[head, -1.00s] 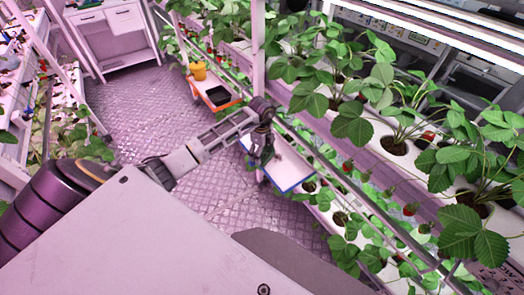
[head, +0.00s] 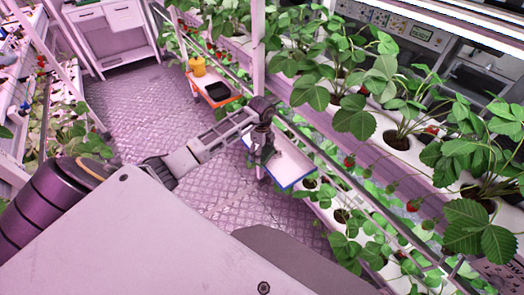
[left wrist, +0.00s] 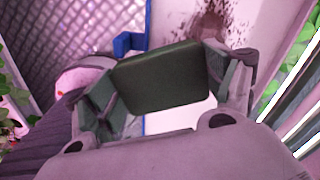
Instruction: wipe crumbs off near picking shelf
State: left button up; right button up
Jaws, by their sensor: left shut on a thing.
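The near picking shelf (head: 295,168) is a white board with a blue edge, low beside the rack. It also shows in the left wrist view (left wrist: 182,121), with a blue corner piece. Dark brown crumbs (left wrist: 212,22) are scattered on its white surface at the top of that view. My left gripper (head: 262,158) is over the left end of the shelf. In the left wrist view it is shut on a dark green block (left wrist: 163,80), like a sponge, between its two fingers. I cannot tell whether the block touches the shelf. My right gripper is not in view.
A second shelf with an orange edge (head: 227,104) lies farther back, holding a yellow pot (head: 197,66) and a black tray (head: 217,92). Strawberry plants (head: 356,118) and rack rails line the right side. The patterned floor (head: 140,105) is clear.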

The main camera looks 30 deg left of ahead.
aim_at(269, 147)
pick_arm(q)
jog(key=shift+f+b, duration=0.3)
jog(key=shift+f, duration=0.2)
dwell(0.5)
jog(key=shift+w, duration=0.1)
jog(key=shift+w+d+b, duration=0.3)
jog(key=shift+w+d, duration=0.05)
jog(key=shift+w, duration=0.45)
jog(key=shift+w+d+b, duration=0.3)
jog(key=shift+w+d, duration=0.05)
jog(key=shift+w, duration=0.4)
jog(key=shift+w, duration=0.1)
jog(key=shift+w+d+f+b, duration=0.1)
jog(key=shift+w+d+b, duration=0.15)
jog(key=shift+w, duration=0.25)
jog(key=shift+w+d+b, duration=0.2)
jog(key=shift+w+b, duration=0.15)
jog(key=shift+w, duration=0.2)
jog(key=shift+w+d+f+b, duration=0.1)
jog(key=shift+w+d+b, duration=0.15)
jog(key=shift+w, duration=0.25)
jog(key=shift+w, duration=0.15)
